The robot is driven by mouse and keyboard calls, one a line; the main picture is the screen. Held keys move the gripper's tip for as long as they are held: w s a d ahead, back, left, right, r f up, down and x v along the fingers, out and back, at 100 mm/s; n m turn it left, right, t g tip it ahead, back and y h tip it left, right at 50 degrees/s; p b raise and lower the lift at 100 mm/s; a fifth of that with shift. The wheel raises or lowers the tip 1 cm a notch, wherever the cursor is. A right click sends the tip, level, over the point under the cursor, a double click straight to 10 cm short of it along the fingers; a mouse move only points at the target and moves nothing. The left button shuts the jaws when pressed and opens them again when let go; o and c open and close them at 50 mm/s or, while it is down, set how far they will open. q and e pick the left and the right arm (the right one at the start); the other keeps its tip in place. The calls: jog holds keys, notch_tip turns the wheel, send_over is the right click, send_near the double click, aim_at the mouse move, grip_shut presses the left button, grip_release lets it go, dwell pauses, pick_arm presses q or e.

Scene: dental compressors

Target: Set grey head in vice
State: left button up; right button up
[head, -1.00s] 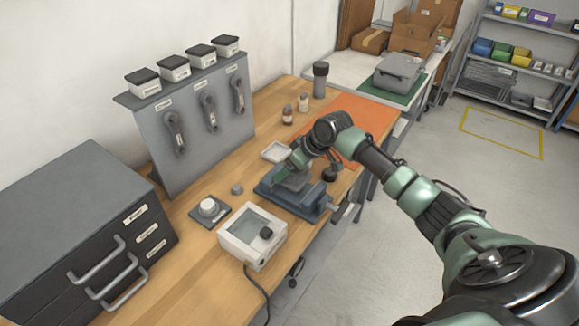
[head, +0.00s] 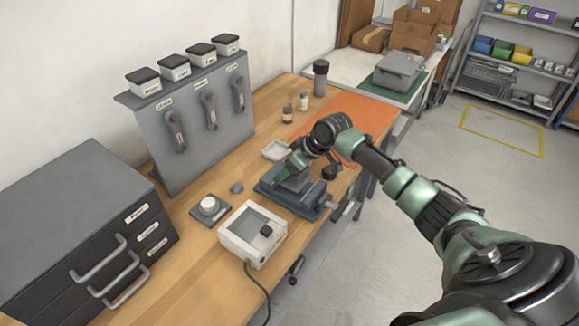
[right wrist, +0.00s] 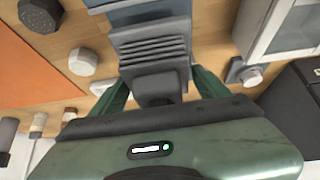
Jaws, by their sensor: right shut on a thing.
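The grey head (head: 292,183) is a finned block at the blue vice (head: 275,200) on the wooden bench. In the right wrist view, the grey head (right wrist: 152,50) shows its stacked fins and a smaller block at its near end. My right gripper (head: 297,160) is shut on that near block, with a green finger on each side. Part of the vice (right wrist: 150,12) shows beyond the fins. The fins overlap the vice in view; I cannot tell whether the head sits fully between the jaws. My left gripper is not in view.
A white-framed box (head: 252,236) stands close in front of the vice. An orange mat (head: 350,118) lies beyond. The drawer cabinet (head: 75,230) fills the left.

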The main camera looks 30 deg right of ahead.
jog(key=shift+f+b, duration=0.45)
jog(key=shift+f, duration=1.05)
dwell(1.4)
jog(key=shift+w, duration=0.1)
dwell(0.8)
jog(key=o, duration=2.1)
jog(key=shift+o, duration=0.2)
jog(key=shift+f, duration=0.15)
jog(key=shift+p, duration=0.35)
notch_tip(320, 180, up, 7)
jog(key=p, duration=0.6)
jog(key=shift+p, duration=0.4)
